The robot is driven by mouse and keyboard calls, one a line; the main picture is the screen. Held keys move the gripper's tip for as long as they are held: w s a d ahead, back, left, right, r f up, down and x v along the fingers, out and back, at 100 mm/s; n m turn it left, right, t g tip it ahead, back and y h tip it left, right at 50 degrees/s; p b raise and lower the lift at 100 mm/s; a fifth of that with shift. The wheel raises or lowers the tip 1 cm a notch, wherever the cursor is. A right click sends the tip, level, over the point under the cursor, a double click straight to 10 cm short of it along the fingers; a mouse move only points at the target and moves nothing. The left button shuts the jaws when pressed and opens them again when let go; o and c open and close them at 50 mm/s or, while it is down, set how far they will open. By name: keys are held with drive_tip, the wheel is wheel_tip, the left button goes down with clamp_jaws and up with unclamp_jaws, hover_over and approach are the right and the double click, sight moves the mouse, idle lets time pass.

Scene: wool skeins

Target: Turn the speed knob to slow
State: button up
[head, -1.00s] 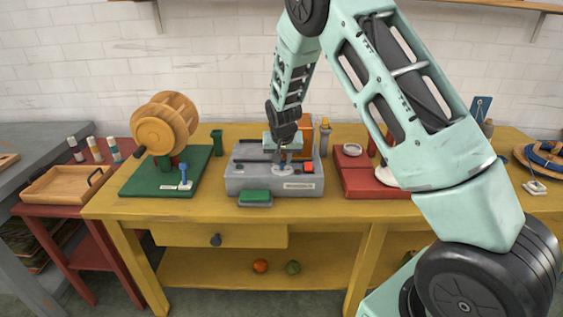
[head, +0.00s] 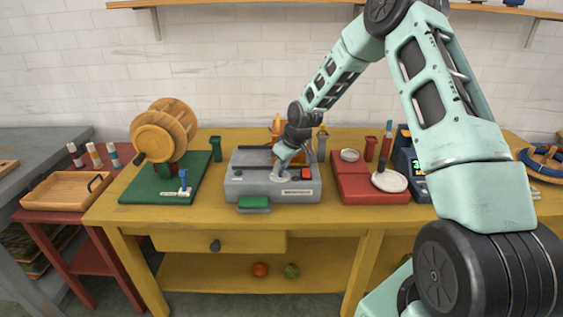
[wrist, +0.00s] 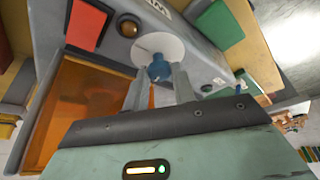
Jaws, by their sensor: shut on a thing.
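The speed knob (wrist: 158,68) is small and dark blue, on a round white dial (wrist: 160,46) on top of the grey machine (head: 245,181). My gripper (head: 280,172) reaches down to the dial from the upper right, tilted. In the wrist view my gripper (wrist: 161,78) has its two grey fingers on either side of the knob, shut on it. In the head view the knob is hidden by my gripper, and the white dial (head: 281,179) shows only partly. I cannot read the dial's marks or the knob's setting.
The machine carries a red button (head: 306,173), with a green pedal (head: 254,202) in front. A wooden winder on a green board (head: 135,190) stands left; a red base (head: 365,186) stands right.

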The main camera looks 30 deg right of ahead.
drive_tip(key=shift+n, duration=0.6)
drive_tip(key=o, duration=1)
drive_tip(key=v, duration=1.7)
drive_tip(key=shift+w+d+r, duration=0.1)
drive_tip(key=shift+d+r, duration=0.1)
drive_tip(key=shift+d, duration=0.15)
